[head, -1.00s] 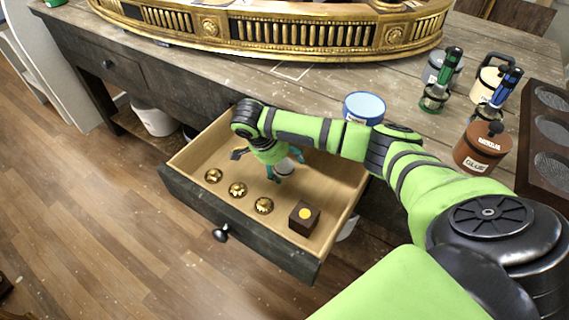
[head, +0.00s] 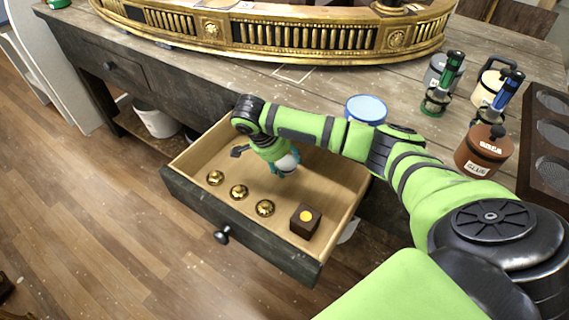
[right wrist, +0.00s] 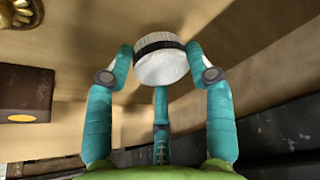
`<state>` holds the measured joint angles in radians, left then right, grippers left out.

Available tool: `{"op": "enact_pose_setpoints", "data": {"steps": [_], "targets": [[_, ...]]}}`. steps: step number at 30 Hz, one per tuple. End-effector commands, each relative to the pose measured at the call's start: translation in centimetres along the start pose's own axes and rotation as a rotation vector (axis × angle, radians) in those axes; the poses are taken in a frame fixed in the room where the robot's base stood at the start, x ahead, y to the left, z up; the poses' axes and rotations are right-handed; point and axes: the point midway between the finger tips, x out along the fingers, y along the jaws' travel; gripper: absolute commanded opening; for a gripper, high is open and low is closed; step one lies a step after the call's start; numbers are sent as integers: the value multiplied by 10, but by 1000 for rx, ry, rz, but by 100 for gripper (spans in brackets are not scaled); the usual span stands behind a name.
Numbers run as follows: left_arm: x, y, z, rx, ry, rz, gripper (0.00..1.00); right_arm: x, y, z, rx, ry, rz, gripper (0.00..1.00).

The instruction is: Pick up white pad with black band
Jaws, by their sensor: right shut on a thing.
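The white pad with a black band (right wrist: 160,66) is between the teal fingers of my right gripper (right wrist: 160,62) in the right wrist view. In the head view the pad (head: 288,162) shows as a white spot at my right gripper (head: 284,168), inside the open drawer (head: 340,195). The right gripper is shut on the pad. The head view does not make clear whether the pad touches the drawer floor. My left gripper is not in view.
Several gold knobs (head: 239,192) and a dark box with a yellow dot (head: 306,220) lie in the drawer near its front. A dark tool (head: 239,151) lies at its left.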

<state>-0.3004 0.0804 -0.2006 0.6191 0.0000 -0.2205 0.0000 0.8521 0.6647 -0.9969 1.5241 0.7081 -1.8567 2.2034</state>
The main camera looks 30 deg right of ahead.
Motion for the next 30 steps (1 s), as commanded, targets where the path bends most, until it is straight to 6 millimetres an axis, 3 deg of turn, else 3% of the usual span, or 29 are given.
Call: {"op": "enact_pose_setpoints", "data": {"steps": [9, 15, 30], "targets": [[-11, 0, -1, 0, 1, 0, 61, -65, -1, -27, 1, -1, -5, 31], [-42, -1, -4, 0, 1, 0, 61, -112, -1, -47, 1, 2, -5, 31], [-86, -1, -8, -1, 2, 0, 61, -204, -1, -85, 2, 2, -4, 31]]}}
